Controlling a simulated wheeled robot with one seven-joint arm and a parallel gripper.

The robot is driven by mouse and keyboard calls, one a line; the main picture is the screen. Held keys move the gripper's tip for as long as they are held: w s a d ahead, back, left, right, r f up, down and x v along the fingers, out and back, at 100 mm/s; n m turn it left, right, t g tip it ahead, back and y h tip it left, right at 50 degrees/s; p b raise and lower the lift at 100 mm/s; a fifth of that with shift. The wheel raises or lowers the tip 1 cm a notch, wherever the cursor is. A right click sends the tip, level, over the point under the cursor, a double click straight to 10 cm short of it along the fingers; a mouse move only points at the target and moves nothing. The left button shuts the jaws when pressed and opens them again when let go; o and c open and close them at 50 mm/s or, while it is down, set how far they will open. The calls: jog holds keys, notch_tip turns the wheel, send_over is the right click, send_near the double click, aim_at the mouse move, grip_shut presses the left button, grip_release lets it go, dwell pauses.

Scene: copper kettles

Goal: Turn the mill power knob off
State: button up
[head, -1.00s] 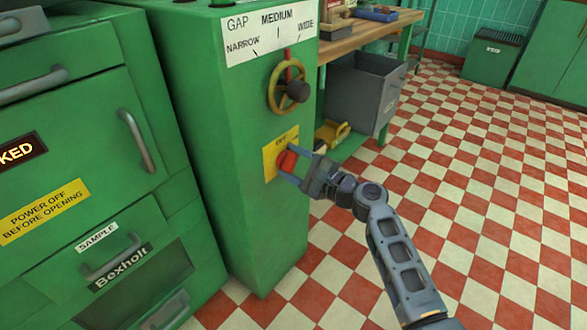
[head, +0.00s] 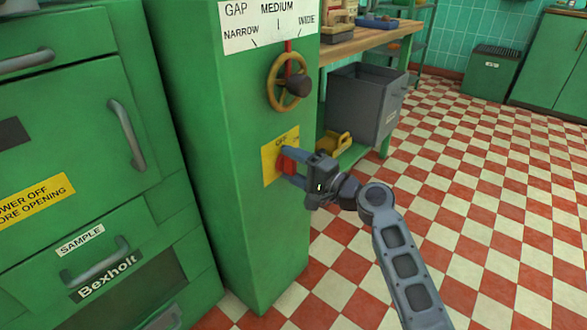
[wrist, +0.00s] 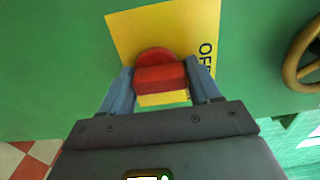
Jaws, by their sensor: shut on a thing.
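The red mill power knob (head: 288,164) sits on a yellow plate (head: 269,163) on the green mill column. The letters "OFF" show at the plate's top in the head view. In the wrist view the red knob (wrist: 160,76) lies between the two blue fingers, its bar running across from finger to finger. The yellow plate (wrist: 130,26) is behind it with "OFF" on its right side. My gripper (head: 288,166) is shut on the knob; it also shows in the wrist view (wrist: 162,84). Part of the plate is hidden behind the fingers.
A brass handwheel (head: 272,95) with a dark grip is above the knob, under the gap scale (head: 268,24). A green cabinet (head: 70,130) with handles stands at the left. A grey bin (head: 358,103) and wooden bench (head: 365,42) are behind. The checkered floor at the right is clear.

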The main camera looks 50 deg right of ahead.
jog(key=shift+a+f, duration=0.1)
dwell(0.3)
jog(key=o, duration=1)
jog(key=shift+c, duration=0.2)
jog(key=s+p, duration=0.1)
jog(key=s, duration=0.7)
jog(key=shift+d, duration=0.2)
jog(key=shift+w, duration=0.1)
